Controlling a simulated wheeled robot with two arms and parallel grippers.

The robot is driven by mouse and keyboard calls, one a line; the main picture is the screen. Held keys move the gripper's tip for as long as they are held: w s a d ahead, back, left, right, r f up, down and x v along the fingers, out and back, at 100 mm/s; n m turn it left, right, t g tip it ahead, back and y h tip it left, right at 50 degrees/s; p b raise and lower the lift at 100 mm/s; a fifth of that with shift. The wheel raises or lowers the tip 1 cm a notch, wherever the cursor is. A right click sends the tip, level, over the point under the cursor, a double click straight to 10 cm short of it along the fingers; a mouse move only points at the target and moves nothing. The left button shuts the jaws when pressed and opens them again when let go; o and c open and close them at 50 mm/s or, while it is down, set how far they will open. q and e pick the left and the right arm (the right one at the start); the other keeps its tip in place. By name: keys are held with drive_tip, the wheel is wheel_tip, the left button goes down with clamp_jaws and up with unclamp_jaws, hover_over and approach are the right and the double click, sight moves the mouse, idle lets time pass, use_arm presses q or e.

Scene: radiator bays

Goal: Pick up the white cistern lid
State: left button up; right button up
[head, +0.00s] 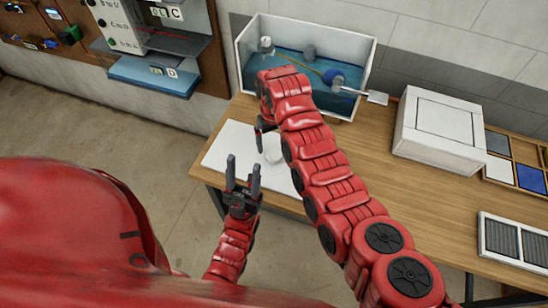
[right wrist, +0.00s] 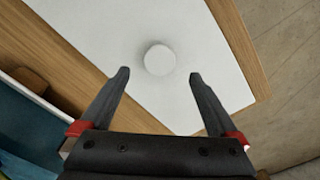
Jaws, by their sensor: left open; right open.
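The white cistern lid (head: 226,148) is a flat slab lying on the left end of the wooden table, partly hidden by my right arm in the head view. In the right wrist view the lid (right wrist: 215,35) carries a round white knob (right wrist: 160,59) near its middle. My right gripper (right wrist: 160,76) is open above the lid, its fingertips on either side of the knob in that view; it does not grip it. In the head view the right gripper (head: 262,138) points down over the lid. My left gripper (head: 243,172) is open and empty, in front of the lid's near edge.
An open white cistern (head: 245,62) with water and a blue float (head: 333,77) stands behind the lid. A white box (head: 440,128), a compartment tray (head: 516,160) and a grilled panel (head: 513,240) are to the right. Bare table (head: 385,165) lies between.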

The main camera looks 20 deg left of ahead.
sight(274, 154)
drive_tip(key=shift+f+p, duration=0.25)
drive_tip(key=shift+p, duration=0.1)
wheel_tip(274, 154, down, 3)
drive_tip(key=shift+s+f+p, duration=0.1)
drive_tip(key=shift+p, duration=0.5)
drive_tip(key=shift+d+f, duration=0.1)
drive_tip(key=shift+f, duration=0.65)
drive_tip(key=shift+c, duration=0.2)
clamp_jaws()
